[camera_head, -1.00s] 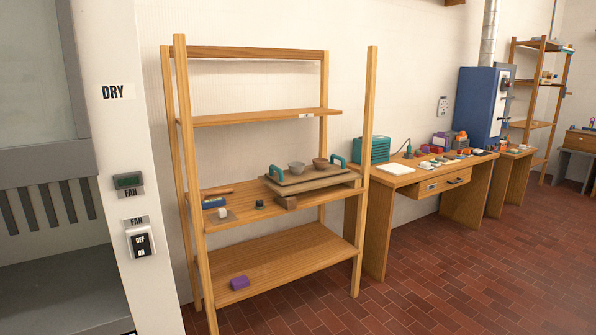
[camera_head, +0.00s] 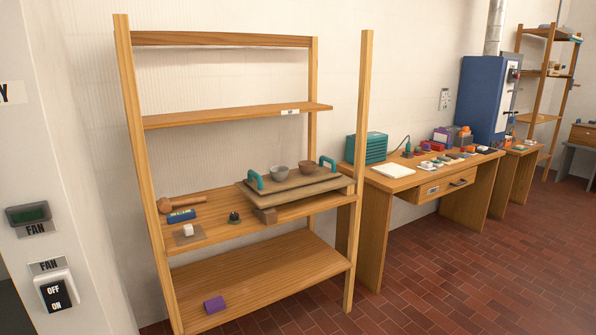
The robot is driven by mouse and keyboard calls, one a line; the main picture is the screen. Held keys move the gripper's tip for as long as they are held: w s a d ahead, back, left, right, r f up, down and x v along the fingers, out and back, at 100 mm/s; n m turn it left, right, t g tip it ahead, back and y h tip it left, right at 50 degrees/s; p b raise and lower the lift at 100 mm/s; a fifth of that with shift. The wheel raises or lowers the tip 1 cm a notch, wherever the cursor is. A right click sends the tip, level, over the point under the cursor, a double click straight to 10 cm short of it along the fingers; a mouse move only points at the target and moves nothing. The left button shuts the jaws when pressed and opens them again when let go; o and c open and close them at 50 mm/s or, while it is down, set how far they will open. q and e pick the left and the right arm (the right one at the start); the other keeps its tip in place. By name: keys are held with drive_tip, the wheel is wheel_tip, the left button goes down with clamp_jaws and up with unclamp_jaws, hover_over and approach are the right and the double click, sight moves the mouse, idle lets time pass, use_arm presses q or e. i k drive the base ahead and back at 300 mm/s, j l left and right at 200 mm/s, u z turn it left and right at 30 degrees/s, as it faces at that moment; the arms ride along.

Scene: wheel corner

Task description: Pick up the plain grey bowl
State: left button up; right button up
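Neither of my grippers shows in the head view.
The wooden rack (camera_head: 144,170) has open shelves and upright posts at its corners. The middle shelf also holds a mallet (camera_head: 174,204), a blue item (camera_head: 181,215), a white block (camera_head: 188,230) and a dark knob-like piece (camera_head: 234,218). A desk (camera_head: 375,225) stands to the right. The brick floor (camera_head: 420,285) is clear in front.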

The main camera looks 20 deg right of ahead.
sight(279, 173)
drive_tip(key=i+l+z, duration=0.3)
drive_tip(key=i+l, duration=0.55)
drive_tip(key=i, duration=0.1)
